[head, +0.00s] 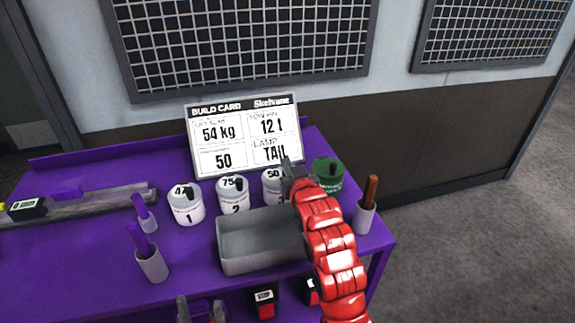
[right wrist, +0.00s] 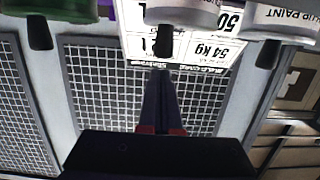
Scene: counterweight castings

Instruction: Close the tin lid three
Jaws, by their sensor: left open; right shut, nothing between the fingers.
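The third white tin (head: 272,184), marked 50, stands right of tin 2 and is partly hidden by my right gripper. A white tin with a black tab shows upside down at the top of the right wrist view (right wrist: 185,14); it appears to be this tin. I cannot tell how far its lid is open. My right gripper (head: 287,166) is shut and empty, at the tin's upper right; its fingers also show in the right wrist view (right wrist: 160,82), apart from the tab. My left gripper (head: 200,309) is open and empty at the bottom edge, in front of the purple bench.
Tins 1 (head: 188,210) and 2 (head: 233,198) stand left, a green tin (head: 330,184) right. A grey tray (head: 262,256) lies in front. A build card (head: 245,134) stands behind. Cups (head: 152,266) (head: 364,217) hold handled tools near the tray.

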